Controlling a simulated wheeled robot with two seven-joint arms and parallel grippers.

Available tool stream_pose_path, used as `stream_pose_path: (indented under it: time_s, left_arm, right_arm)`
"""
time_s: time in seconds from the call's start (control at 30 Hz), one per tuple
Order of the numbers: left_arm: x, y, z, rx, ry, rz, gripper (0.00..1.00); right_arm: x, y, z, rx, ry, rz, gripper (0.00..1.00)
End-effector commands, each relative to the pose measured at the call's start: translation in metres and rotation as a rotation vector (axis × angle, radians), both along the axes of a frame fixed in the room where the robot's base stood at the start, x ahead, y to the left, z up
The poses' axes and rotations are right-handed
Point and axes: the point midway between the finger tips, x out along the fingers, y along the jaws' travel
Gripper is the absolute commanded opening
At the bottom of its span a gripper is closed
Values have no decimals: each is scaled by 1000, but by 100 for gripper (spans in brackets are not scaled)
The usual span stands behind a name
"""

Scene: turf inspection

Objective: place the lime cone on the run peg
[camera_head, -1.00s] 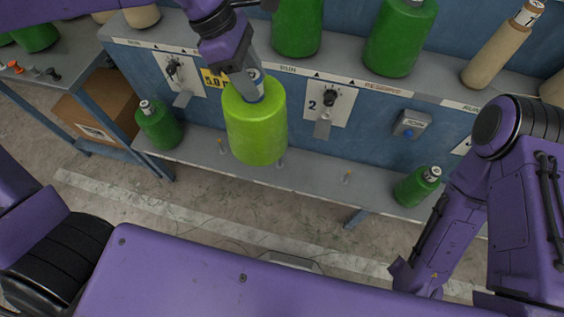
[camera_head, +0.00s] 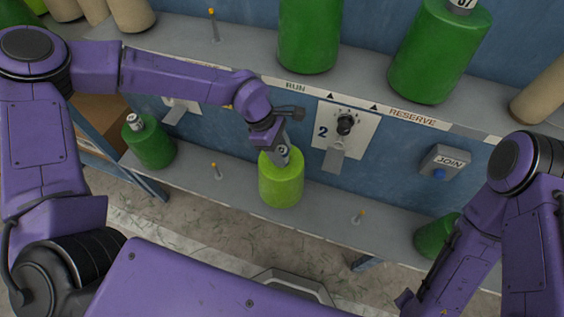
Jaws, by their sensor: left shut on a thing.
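The lime cone (camera_head: 281,184) is a bright yellow-green spool, roughly upright, at the lower shelf (camera_head: 325,205). My left gripper (camera_head: 283,159) is shut on its top. Its base hides the shelf behind it, so I cannot tell whether it touches the shelf or sits over a peg. A RUN label (camera_head: 296,87) is on the upper shelf edge, below a dark green cone (camera_head: 309,36). My right arm is at the right; its gripper is not visible.
Another dark green cone (camera_head: 438,52) stands above the RESERVE label (camera_head: 412,117). An empty peg (camera_head: 213,25) is on the upper shelf. Dark green cones stand at the lower shelf's left (camera_head: 150,143) and right (camera_head: 435,237). A JOIN box (camera_head: 444,161) is on the blue panel.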

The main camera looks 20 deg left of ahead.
Motion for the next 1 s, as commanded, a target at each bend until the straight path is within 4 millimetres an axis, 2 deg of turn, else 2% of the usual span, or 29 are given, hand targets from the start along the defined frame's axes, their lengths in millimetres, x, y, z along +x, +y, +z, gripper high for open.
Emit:
stream_pose_path:
  time_s: [0.1,0.27,0.5,0.87,0.9,0.97,1.0]
  left_arm:
    - [2,-1,-16,-2,-6,-1,0]
    - [2,-1,-29,-2,-5,0,0]
    - [1,-1,-60,-1,-4,0,0]
    - [2,-1,-64,-3,-7,2,0]
    - [1,0,-66,0,-3,1,54]
    - [1,0,-66,0,-3,1,70]
    - [1,0,-66,0,-3,1,70]
  right_arm:
    - [0,0,-1,0,0,0,43]
    - [0,0,-2,0,0,0,43]
    - [0,0,-3,0,0,0,43]
    - [0,0,-5,0,0,0,43]
    - [0,0,-5,0,0,0,43]
    - [0,0,-5,0,0,0,43]
    - [0,0,-5,0,0,0,43]
